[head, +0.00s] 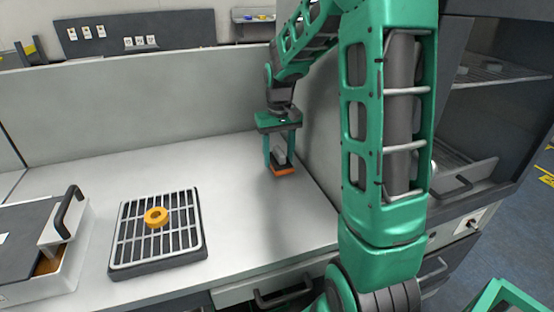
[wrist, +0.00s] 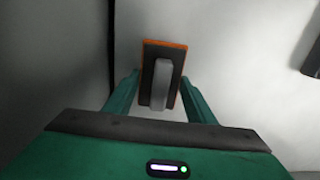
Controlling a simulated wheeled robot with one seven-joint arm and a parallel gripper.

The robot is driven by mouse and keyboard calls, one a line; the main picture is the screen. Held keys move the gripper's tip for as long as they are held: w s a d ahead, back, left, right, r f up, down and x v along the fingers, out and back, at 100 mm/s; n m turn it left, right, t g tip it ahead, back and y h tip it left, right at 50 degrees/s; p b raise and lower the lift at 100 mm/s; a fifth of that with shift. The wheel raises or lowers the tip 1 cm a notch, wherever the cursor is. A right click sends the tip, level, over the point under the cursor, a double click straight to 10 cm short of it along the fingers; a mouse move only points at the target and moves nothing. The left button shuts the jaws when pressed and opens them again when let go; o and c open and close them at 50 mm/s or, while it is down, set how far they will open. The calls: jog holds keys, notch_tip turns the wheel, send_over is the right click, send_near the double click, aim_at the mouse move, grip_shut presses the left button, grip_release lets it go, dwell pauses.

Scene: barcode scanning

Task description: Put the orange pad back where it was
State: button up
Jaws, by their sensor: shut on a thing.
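The orange pad (head: 284,171) is a small block with an orange face, a dark backing and a grey handle. My gripper (head: 281,160) points down at the back right of the counter and is shut on the grey handle of the pad. In the wrist view the pad (wrist: 150,65) shows between the two green fingers of my gripper (wrist: 160,100), its orange rim at the top and right. The pad is at or just above the counter; I cannot tell whether it touches.
The pale counter (head: 240,215) is clear around the pad. A black-and-white grate (head: 128,228) with a yellow ring (head: 156,217) on it stands to the left. A partition (head: 150,105) runs behind.

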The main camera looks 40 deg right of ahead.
aim_at(279, 150)
jog(key=shift+f, duration=0.55)
jog(key=shift+f, duration=0.1)
jog(key=o, duration=1.3)
notch_tip(279, 150, up, 12)
jog(key=shift+r, duration=0.1)
